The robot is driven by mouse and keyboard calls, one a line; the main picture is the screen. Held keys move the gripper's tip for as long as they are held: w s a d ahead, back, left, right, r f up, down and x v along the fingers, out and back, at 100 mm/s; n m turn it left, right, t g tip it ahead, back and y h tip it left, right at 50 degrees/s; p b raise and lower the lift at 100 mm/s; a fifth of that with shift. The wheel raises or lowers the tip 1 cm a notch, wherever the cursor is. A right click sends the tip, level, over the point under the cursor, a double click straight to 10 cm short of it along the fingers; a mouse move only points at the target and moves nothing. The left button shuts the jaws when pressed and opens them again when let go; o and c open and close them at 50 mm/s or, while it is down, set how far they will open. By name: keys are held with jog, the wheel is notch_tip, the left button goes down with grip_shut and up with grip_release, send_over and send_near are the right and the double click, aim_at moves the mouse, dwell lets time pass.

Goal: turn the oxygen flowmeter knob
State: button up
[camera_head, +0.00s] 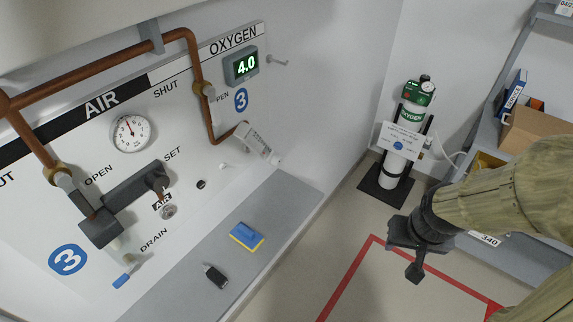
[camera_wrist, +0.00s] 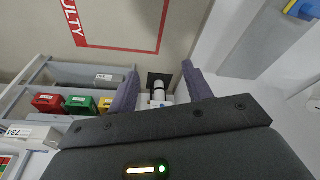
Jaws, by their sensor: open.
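The oxygen flowmeter (camera_head: 257,142) is a pale, tilted tube with markings on the wall panel under the OXYGEN label, at the end of the copper pipe. A small white end piece (camera_head: 275,159) shows at its lower right; I cannot tell for sure whether this is the knob. My gripper (camera_head: 405,256) is open and empty over the floor, well to the right of the flowmeter and apart from it. In the wrist view its two fingers (camera_wrist: 160,88) stand apart, with the distant cylinder showing between them. The flowmeter is not clear in the wrist view.
A display (camera_head: 243,67) reads 4.0 above the flowmeter. A grey ledge (camera_head: 290,195) below the panel holds a blue-yellow sponge (camera_head: 247,236) and a dark small object (camera_head: 215,276). An oxygen cylinder (camera_head: 402,145) stands behind my arm. Shelving (camera_head: 485,150) is at right.

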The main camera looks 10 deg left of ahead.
aim_at(281, 163)
jog(key=w+a+f+n+t+y, duration=0.2)
jog(key=w+f+n+t, duration=0.15)
jog(key=w, duration=0.35)
jog(key=w+a+f+n+t+y, duration=0.2)
jog(key=w+n, duration=0.2)
jog(key=w, duration=0.3)
jog(key=s+a+r+n+g+y, duration=0.1)
jog(key=s+a+r+n+y, duration=0.1)
jog(key=a+n+y, duration=0.4)
jog(key=a+r+y+b, duration=0.1)
jog(key=a+y, duration=0.3)
jog(key=y, duration=0.2)
jog(key=shift+a+r+y, duration=0.15)
jog(key=shift+a+y, duration=0.15)
jog(key=shift+a, duration=0.1)
jog(key=shift+a+g, duration=0.1)
jog(key=shift+g, duration=0.15)
jog(key=p+x, duration=0.4)
jog(key=x, duration=1.3)
jog(key=shift+w+a, duration=0.15)
jog(key=shift+c, duration=0.4)
